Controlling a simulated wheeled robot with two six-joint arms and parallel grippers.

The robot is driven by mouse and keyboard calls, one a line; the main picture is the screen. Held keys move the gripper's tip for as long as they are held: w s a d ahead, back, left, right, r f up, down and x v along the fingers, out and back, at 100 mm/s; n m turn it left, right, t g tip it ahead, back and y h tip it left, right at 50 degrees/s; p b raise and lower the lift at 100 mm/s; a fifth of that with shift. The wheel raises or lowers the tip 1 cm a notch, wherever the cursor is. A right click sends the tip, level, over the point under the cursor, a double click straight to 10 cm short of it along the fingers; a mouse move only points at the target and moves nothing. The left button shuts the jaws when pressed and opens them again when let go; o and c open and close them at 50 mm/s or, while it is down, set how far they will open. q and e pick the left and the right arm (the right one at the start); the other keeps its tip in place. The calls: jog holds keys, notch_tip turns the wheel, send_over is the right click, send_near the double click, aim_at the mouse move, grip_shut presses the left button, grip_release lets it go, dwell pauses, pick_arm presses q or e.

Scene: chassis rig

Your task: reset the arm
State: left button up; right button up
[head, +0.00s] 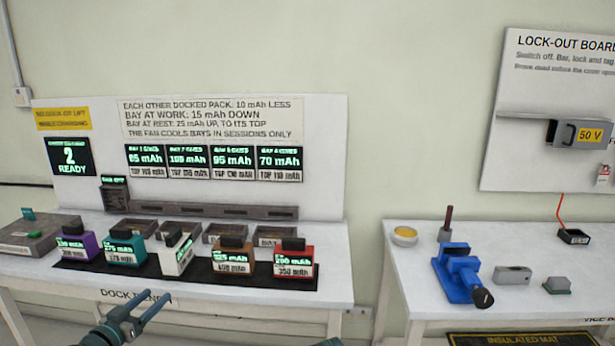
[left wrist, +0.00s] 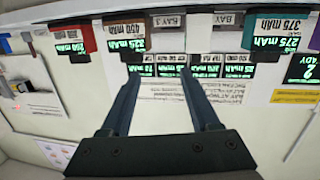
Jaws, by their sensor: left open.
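My left gripper (head: 146,308) is in front of the dock bench's front edge in the head view, near the bottom. In the left wrist view its two fingers (left wrist: 161,75) stand apart with nothing held between them. That view looks upside down toward the packs and the bench board. A small dark piece, probably of my right arm, shows at the bottom edge of the head view; its jaws cannot be made out.
Purple (head: 76,247), teal (head: 125,250), white (head: 177,256), brown (head: 233,259) and red (head: 294,262) packs stand on a black strip on the dock bench (head: 335,270). At right, another bench (head: 400,275) holds a blue vice (head: 456,274). A floor gap separates the benches.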

pick_arm(q)
jog(key=s+d+f+m+g+h, duration=0.15)
jog(key=d+f+g, duration=0.3)
jog(key=d, duration=0.65)
jog(key=s+d+f+m+g+h, duration=0.15)
jog(key=d+f+g, duration=0.35)
jog(key=d, duration=0.6)
jog(key=s+d+f+g+y, duration=0.65)
jog(key=s+d+f, duration=0.35)
jog(key=s, duration=0.3)
notch_tip(320, 180, up, 13)
jog(key=s+n+y+p, duration=0.1)
jog(key=p, duration=1.1)
jog(key=shift+f+g+p, duration=0.15)
jog(key=shift+g+p, duration=0.15)
jog(key=shift+p, duration=0.05)
jog(key=shift+a+y, duration=0.1)
jog(key=shift+y, duration=0.15)
